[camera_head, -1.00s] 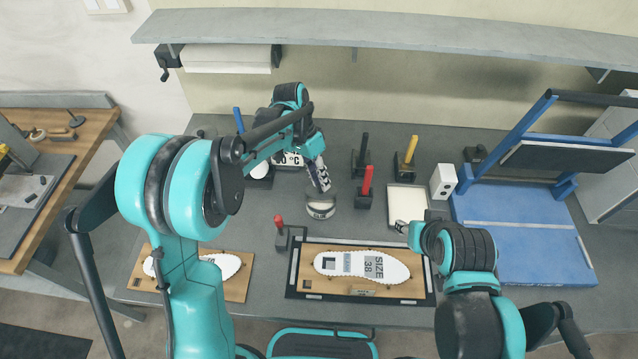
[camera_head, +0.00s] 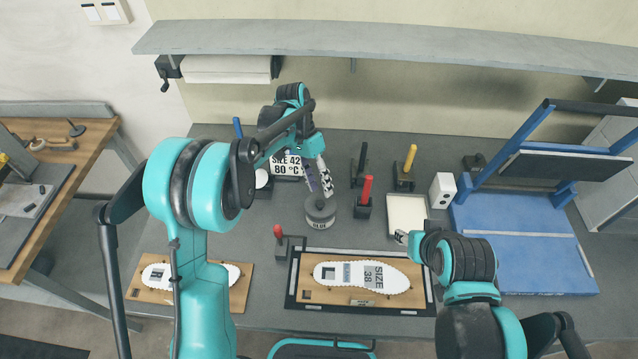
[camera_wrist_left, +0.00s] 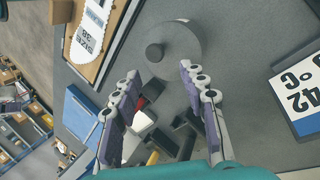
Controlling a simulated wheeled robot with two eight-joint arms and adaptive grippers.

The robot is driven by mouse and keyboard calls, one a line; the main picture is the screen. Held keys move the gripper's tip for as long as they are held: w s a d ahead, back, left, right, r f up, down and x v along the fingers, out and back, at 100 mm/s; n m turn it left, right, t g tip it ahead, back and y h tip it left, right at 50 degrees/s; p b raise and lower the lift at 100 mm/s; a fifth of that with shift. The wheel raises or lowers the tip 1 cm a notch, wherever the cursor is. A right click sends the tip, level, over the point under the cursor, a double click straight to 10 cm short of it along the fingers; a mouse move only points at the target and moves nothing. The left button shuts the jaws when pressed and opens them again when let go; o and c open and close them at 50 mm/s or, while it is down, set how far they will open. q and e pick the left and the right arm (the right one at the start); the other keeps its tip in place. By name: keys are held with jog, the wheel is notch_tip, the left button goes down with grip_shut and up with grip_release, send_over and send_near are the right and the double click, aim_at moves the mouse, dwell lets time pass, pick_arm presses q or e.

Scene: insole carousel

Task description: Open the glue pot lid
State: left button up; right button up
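The glue pot (camera_head: 320,222) is a round grey pot with a pale label, standing upright on the bench. Its dark lid (camera_head: 319,208) sits on top with a small knob. In the left wrist view the lid (camera_wrist_left: 184,43) and its knob (camera_wrist_left: 155,52) show just beyond the fingertips. My left gripper (camera_head: 319,194) is open and empty above the far side of the pot. Its two fingers (camera_wrist_left: 161,76) are apart and do not hold the knob. My right gripper (camera_head: 400,237) is low by the pale tray; its fingers are too small to read.
A size and temperature sign (camera_head: 287,166) stands behind the pot on the left. Red- (camera_head: 366,190), black- and yellow-handled tools stand to its right. A pale tray (camera_head: 407,203), a framed insole board (camera_head: 289,282) and a blue press (camera_head: 525,252) are nearby.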

pick_arm(q)
jog(key=shift+r, duration=0.1)
jog(key=v, duration=1.1)
jog(key=shift+a+r, duration=0.15)
jog(key=shift+r, duration=0.2)
jog(key=shift+w, duration=0.15)
